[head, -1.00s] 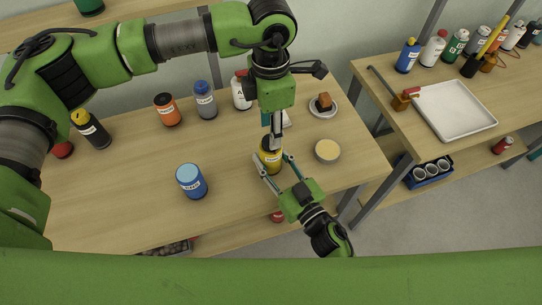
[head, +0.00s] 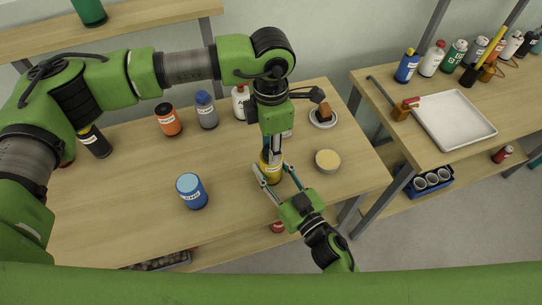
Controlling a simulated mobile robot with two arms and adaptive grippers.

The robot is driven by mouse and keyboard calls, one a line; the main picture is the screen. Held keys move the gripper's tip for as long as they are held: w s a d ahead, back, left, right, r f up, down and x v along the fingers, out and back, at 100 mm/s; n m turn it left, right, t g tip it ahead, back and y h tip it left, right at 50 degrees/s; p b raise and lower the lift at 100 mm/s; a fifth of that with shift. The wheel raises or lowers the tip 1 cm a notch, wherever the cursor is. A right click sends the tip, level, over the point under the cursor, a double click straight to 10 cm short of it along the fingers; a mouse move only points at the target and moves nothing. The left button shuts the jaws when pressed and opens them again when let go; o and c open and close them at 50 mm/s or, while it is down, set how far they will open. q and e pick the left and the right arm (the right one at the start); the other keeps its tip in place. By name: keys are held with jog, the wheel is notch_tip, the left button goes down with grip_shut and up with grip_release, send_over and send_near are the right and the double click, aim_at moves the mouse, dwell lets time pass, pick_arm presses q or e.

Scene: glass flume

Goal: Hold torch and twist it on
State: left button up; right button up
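A yellow canister (head: 271,172), which I take to be the torch, stands upright near the table's front right. My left gripper (head: 275,150) points straight down onto its top. Its fingers are close together and hide the top, so I cannot tell whether they are shut on it. My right gripper (head: 273,167) comes in from the front right. Its two thin fingers are spread, one on each side of the canister, wider than its body. I see no clear contact there.
A blue can (head: 191,192) stands left of the canister, and a round tan-topped tub (head: 327,161) right of it. Orange (head: 168,120), grey (head: 206,112) and white (head: 240,102) bottles stand behind. A plate (head: 323,119) holds a brown block. The table's left front is clear.

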pick_arm(q)
jog(key=m, duration=1)
jog(key=o, duration=0.7)
jog(key=shift+c, duration=0.2)
jog(key=n, duration=0.4)
jog(key=shift+n, duration=0.4)
jog(key=n, duration=0.5)
